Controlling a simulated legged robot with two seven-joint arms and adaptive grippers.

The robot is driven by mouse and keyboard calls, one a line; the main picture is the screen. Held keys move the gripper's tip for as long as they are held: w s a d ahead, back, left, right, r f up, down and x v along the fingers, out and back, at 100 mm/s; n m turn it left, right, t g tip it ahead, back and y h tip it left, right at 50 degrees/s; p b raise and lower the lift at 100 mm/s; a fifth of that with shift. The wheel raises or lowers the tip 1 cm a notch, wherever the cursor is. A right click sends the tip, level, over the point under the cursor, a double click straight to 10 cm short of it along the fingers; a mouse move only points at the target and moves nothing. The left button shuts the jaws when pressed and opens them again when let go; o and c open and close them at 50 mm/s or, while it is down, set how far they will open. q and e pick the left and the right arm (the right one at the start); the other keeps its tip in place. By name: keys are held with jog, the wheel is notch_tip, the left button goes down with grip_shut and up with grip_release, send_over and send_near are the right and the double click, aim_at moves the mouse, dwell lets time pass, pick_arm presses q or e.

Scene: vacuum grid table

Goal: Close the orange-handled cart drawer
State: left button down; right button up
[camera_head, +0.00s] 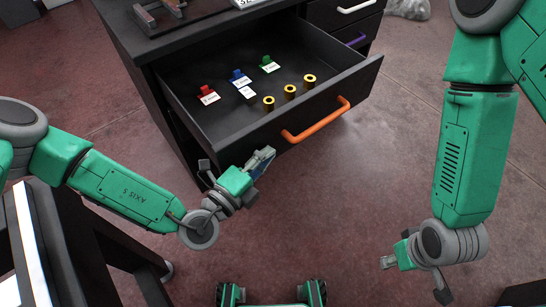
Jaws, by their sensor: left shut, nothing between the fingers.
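The cart drawer (345,88) is pulled open, and its front faces me with an orange handle (316,120) on it. Inside lie red, blue and green tagged pieces and several gold-coloured rings. My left gripper (264,160) is shut and empty, at the near left corner of the drawer front, left of the orange handle. I cannot tell whether it touches the drawer. My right gripper (386,263) hangs low at the right, over the floor and well apart from the drawer. Its fingers are too small and turned away to tell their state.
The dark cart (140,85) stands behind the drawer, with a black rack (158,12) on top. Drawers with a white handle (356,7) and a purple handle (357,40) are beside it. A dark table (85,240) stands at the lower left. The floor between my arms is clear.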

pick_arm(q)
jog(key=b, duration=0.1)
send_over(231, 127)
jog(key=w+a+b, duration=0.2)
jog(key=w, duration=0.1)
jog(key=w+a+b, duration=0.2)
jog(key=w+a, duration=0.1)
jog(key=w, duration=0.1)
jog(key=w+a+b, duration=0.3)
jog(key=w, duration=0.1)
jog(key=shift+w+a, duration=0.15)
jog(key=shift+w, duration=0.05)
jog(key=shift+s, duration=0.1)
